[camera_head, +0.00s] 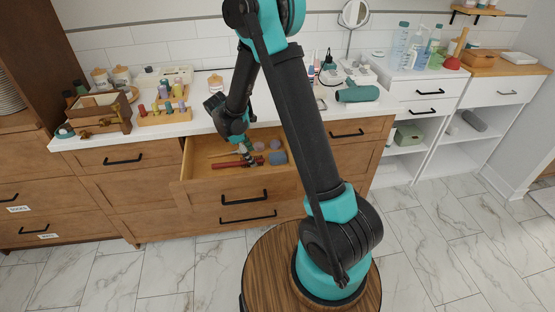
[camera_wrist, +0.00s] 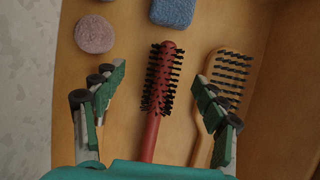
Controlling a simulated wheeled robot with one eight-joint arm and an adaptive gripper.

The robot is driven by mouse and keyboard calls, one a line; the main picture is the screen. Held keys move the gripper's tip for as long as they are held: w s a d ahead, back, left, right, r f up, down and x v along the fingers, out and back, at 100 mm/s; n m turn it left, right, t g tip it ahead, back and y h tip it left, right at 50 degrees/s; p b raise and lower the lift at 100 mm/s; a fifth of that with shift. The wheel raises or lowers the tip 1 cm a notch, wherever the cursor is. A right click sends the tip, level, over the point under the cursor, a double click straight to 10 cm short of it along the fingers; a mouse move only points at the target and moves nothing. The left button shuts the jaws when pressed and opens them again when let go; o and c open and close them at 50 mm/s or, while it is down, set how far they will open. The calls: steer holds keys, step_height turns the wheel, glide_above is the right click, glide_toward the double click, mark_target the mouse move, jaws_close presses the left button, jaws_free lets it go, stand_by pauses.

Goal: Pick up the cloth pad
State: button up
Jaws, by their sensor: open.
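My gripper (camera_wrist: 158,78) is open and empty inside the open drawer (camera_head: 183,176), with its fingers on either side of a red round brush (camera_wrist: 161,85). A blue rectangular pad with rounded corners (camera_wrist: 172,11) lies ahead of the fingers, partly cut off by the top edge of the wrist view. A pink-grey round pad (camera_wrist: 95,34) lies ahead of the left finger. I cannot tell for sure which of the two is the cloth pad. In the head view my gripper (camera_head: 243,147) is over the drawer's contents.
A wooden hairbrush (camera_wrist: 229,75) lies beside and partly behind the right finger. The drawer wall is close on the right in the wrist view. The white countertop (camera_head: 200,122) above holds a wooden box (camera_head: 97,112), a rack of small bottles (camera_head: 165,114) and a teal hairdryer (camera_head: 358,93).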

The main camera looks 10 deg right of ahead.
mark_target(278, 155)
steer(key=d, duration=0.5)
steer(key=shift+d, duration=0.2)
steer(key=shift+d+f, duration=0.25)
steer(key=shift+d, duration=0.95)
steer(key=shift+d+f, duration=0.25)
steer(key=shift+d, duration=0.9)
steer(key=shift+c, duration=0.4)
steer(key=c, duration=1)
